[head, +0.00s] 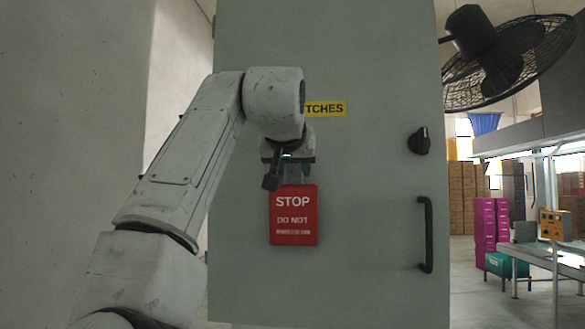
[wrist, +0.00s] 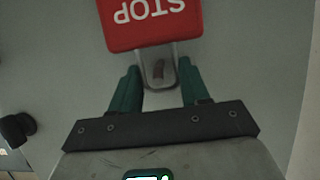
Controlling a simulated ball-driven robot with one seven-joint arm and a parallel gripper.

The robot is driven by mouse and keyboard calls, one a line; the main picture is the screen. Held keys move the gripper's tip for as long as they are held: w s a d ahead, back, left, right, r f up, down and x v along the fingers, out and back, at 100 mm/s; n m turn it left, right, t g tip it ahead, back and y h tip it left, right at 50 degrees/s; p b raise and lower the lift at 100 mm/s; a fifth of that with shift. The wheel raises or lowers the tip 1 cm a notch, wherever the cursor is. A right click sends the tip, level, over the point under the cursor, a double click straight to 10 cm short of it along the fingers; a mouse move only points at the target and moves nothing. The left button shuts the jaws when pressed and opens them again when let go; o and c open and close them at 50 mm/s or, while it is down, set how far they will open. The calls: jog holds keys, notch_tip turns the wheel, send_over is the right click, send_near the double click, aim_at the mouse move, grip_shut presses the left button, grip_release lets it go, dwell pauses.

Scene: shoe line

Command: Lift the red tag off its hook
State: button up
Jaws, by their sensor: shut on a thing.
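The red tag (head: 294,222) reads STOP and DO NOT in white, with a smaller line that I cannot read. It hangs upright and flat against the grey-green cabinet door (head: 370,210). In the wrist view the tag (wrist: 150,30) shows upside down, with a pale grey tab (wrist: 160,52) that has a slot with something brownish in it. My gripper (wrist: 159,82) has its green fingers on both sides of this tab and is shut on it. In the head view my gripper (head: 291,172) is just above the red part, partly hidden by my arm. The hook cannot be made out clearly.
A yellow label (head: 326,108) ending in TCHES is above the tag, partly covered by my arm. A black knob (head: 419,141) and a black handle (head: 426,235) stick out at the door's right. A black fan (head: 500,55) is at upper right. A pale wall stands left.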

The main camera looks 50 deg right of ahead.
jog(key=s+a+b, duration=0.1)
jog(key=s+a, duration=0.4)
jog(key=a, duration=0.1)
jog(key=shift+a+b, duration=0.2)
jog(key=shift+b, duration=0.15)
dwell(1.0)
dwell(0.5)
